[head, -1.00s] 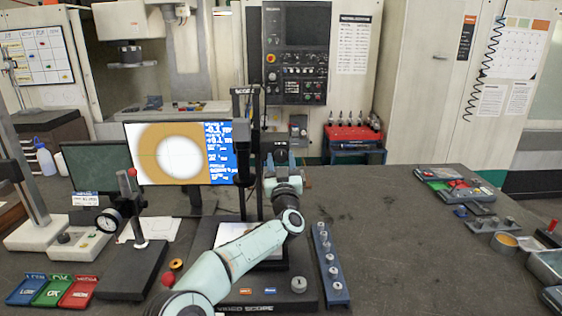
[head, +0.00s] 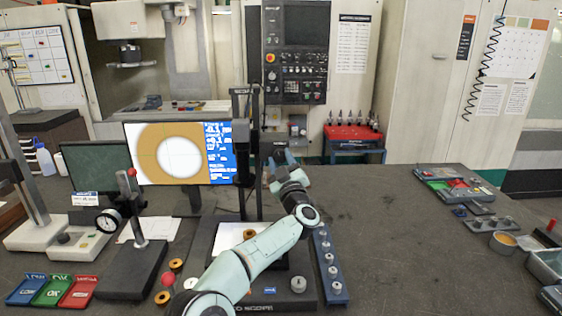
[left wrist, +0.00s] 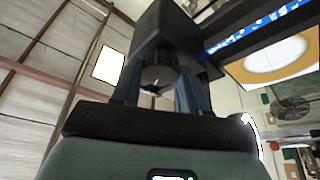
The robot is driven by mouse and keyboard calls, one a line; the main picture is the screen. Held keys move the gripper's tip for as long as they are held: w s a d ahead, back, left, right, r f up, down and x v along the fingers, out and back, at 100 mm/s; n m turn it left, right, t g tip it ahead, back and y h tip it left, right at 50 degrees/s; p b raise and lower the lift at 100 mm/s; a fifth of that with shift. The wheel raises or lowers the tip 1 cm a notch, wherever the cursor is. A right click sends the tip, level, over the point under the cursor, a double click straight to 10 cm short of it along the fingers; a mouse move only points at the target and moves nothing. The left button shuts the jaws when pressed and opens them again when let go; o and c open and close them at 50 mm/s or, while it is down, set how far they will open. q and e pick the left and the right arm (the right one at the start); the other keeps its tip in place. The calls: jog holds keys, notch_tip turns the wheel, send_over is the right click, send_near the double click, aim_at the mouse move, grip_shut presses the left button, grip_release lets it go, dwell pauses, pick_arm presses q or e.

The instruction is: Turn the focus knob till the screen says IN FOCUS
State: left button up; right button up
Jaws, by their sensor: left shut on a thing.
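The focus knob (left wrist: 157,78) is a dark round knob with a pale mark, under the black scope head (left wrist: 165,35) in the left wrist view. My left gripper (left wrist: 160,88) has its blue fingers on either side of it and is shut on it. In the head view my left gripper (head: 278,165) is beside the scope column (head: 248,190), and the knob is hidden there. My right gripper is not in view.
A brass ring (head: 250,234) sits on the pale stage. A blue rack of pins (head: 330,265) stands right of the scope base (head: 300,290). A dial gauge stand (head: 135,265) and coloured trays (head: 52,291) are at left. The table's right middle is clear.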

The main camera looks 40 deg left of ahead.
pick_arm(q)
jog(key=n+g, duration=0.1)
jog(key=n, duration=0.2)
jog(key=n+g+p, duration=0.1)
jog(key=n+g, duration=0.1)
jog(key=n, duration=0.2)
jog(key=shift+r, duration=0.2)
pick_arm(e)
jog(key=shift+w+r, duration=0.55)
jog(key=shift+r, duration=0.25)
pick_arm(q)
jog(key=o, duration=1.1)
jog(key=shift+w, duration=0.1)
jog(key=shift+c, duration=0.2)
jog(key=shift+f, duration=0.1)
